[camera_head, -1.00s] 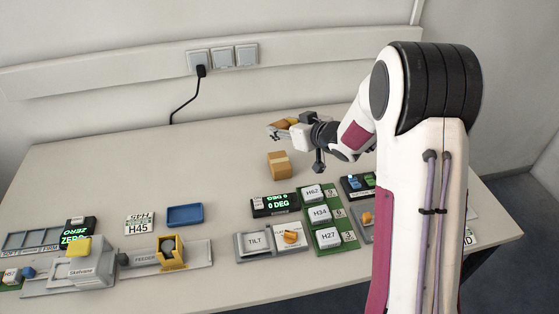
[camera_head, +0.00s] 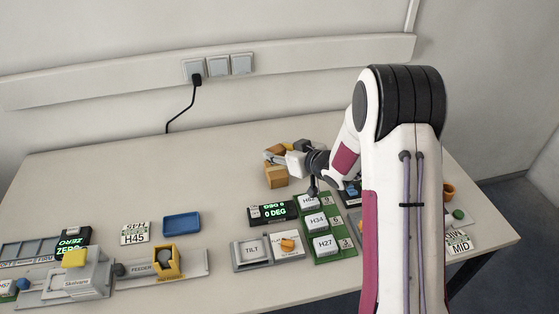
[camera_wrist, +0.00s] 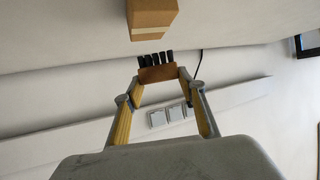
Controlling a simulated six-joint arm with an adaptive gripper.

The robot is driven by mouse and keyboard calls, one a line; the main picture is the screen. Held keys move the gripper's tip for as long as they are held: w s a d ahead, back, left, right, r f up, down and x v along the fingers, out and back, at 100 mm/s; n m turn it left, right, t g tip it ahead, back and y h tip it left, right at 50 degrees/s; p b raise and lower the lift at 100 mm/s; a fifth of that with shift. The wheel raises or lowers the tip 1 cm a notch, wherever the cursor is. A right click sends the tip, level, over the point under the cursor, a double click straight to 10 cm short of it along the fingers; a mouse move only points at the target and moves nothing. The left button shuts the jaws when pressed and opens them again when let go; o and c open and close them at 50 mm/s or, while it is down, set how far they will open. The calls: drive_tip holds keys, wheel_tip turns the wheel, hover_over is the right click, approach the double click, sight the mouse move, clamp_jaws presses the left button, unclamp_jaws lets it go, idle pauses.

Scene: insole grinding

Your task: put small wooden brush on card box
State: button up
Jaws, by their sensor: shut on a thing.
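The small wooden brush (camera_wrist: 158,73) shows in the wrist view as a brown block with a row of black bristles. My gripper (camera_wrist: 159,79) is shut on its wooden body, with one finger at each end. The card box (camera_wrist: 151,16) is a tan carton with a paler tape band, just beyond the bristles in the wrist view. In the head view the card box (camera_head: 275,177) stands on the table, and my gripper (camera_head: 277,153) is right behind or above it, overlapping its upper edge. I cannot tell whether brush and box touch.
In front of the box are a display reading 0 DEG (camera_head: 273,213), a TILT panel (camera_head: 252,252) and a green board with labelled blocks (camera_head: 319,226). A blue tray (camera_head: 182,224) lies to the left. The table between tray and box is clear.

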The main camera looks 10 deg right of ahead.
drive_tip(key=shift+f, duration=0.1)
drive_tip(key=shift+f, duration=1.75)
drive_tip(key=shift+f, duration=0.15)
drive_tip(key=o, duration=1.1)
drive_tip(key=shift+r, duration=0.2)
drive_tip(key=v, duration=1.2)
